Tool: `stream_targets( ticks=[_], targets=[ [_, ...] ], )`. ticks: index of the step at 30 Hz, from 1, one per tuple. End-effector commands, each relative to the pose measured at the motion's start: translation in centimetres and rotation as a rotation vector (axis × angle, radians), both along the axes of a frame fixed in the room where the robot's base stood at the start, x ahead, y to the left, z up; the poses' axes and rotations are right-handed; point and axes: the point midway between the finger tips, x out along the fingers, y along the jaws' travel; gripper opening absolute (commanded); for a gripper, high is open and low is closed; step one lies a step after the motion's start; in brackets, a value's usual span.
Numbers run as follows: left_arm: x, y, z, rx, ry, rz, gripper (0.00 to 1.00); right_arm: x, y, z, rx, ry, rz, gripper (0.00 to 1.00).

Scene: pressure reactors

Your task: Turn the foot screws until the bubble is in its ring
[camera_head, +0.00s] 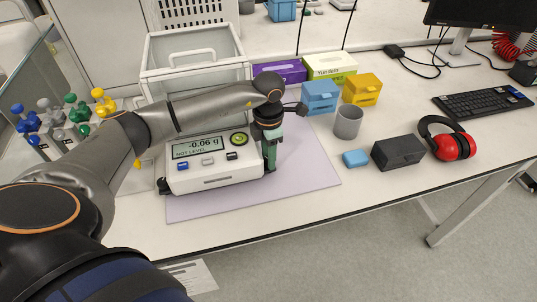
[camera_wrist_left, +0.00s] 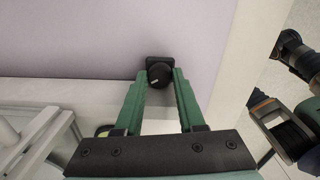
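A white balance (camera_head: 213,170) stands on a lilac mat, its display (camera_head: 200,145) reading -0.06 g and NOT LEVEL. The round green level (camera_head: 239,139) is right of the display; the bubble is too small to place against its ring. My left gripper (camera_head: 270,165) points down at the balance's right front corner. In the left wrist view its green fingers (camera_wrist_left: 160,78) are on both sides of a black foot screw (camera_wrist_left: 159,76) with a white mark, apparently touching it. A dark foot (camera_head: 163,186) shows at the left front corner.
A glass draft shield (camera_head: 193,60) rises behind the display. The lilac mat (camera_head: 305,170) is bare right of the balance. Coloured knobs stand left.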

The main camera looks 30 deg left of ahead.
Motion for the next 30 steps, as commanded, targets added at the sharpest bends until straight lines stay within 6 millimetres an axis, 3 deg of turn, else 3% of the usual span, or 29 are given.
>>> stream_targets(
  ticks=[1, 8, 18, 23, 30],
  targets=[
    [0.0, 0.0, 0.1, -0.001, -0.001, 0.0, 0.43, 0.0, 0.0, 0.0, 0.0, 0.0, 0.0, 0.88],
    [0.0, 0.0, 0.0, -0.001, -0.001, -0.001, 0.69, 0.0, 0.0, 0.0, 0.0, 0.0, 0.0, 0.88],
    [0.1, 0.0, 0.5, 0.0, -0.002, -0.001, 0.69, 0.0, 0.0, -0.1, 0.0, 0.0, 0.0, 0.88],
    [0.1, 0.1, 2.9, 0.001, -0.006, -0.002, 0.69, 0.0, 0.0, -0.5, 0.0, 0.0, 0.0, 0.88],
    [0.1, 0.0, 8.2, 0.0, -0.007, -0.002, 0.69, 0.0, 0.0, -1.1, 0.0, 0.001, 0.0, 0.88]
  ],
)
